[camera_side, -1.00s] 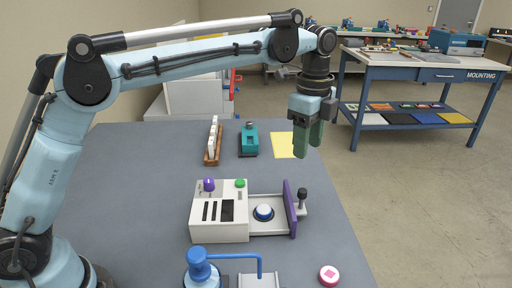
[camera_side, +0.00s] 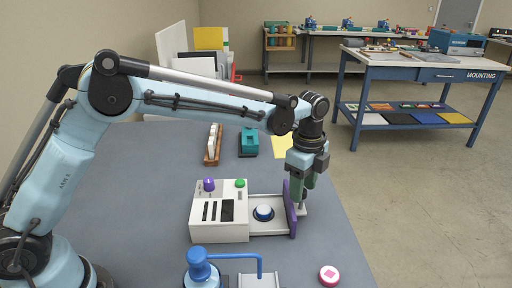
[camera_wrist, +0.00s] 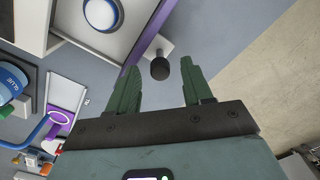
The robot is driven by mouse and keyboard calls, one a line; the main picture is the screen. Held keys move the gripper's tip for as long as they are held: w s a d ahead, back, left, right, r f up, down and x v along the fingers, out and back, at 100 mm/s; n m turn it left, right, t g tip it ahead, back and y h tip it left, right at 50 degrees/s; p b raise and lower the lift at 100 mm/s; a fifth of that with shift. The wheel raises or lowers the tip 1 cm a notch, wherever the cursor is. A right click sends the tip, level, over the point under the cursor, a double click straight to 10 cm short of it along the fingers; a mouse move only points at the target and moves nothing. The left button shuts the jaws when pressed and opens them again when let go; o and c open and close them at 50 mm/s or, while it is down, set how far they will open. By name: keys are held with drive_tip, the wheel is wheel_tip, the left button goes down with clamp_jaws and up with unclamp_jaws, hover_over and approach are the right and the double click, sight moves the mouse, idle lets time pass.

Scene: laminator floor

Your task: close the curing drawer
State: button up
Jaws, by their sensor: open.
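The curing drawer (camera_side: 266,229) is pulled out to the right of its white machine box (camera_side: 205,232). A white round piece with a blue rim (camera_side: 263,211) sits in the drawer. The drawer has a purple front panel (camera_side: 292,228) and a dark knob handle on its outer side. The knob (camera_wrist: 160,68) shows between my fingertips in the wrist view, with a gap on each side. My gripper (camera_side: 302,196) is open, pointing down over the handle just outside the purple panel. Its fingers hide most of the knob in the side view.
A blue lever press (camera_side: 200,268) stands in front of the box. A pink-marked round piece (camera_side: 329,275) lies near the table's right edge. A teal device (camera_side: 249,143), a rack of white pieces (camera_side: 212,146) and a yellow sheet (camera_side: 281,147) are at the back.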

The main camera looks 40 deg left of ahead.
drive_tip(key=shift+f, duration=0.1)
drive_tip(key=shift+c, duration=0.4)
clamp_jaws()
drive_tip(key=s+a, duration=0.7)
drive_tip(key=shift+a, duration=0.1)
drive_tip(key=shift+o, duration=0.4)
unclamp_jaws()
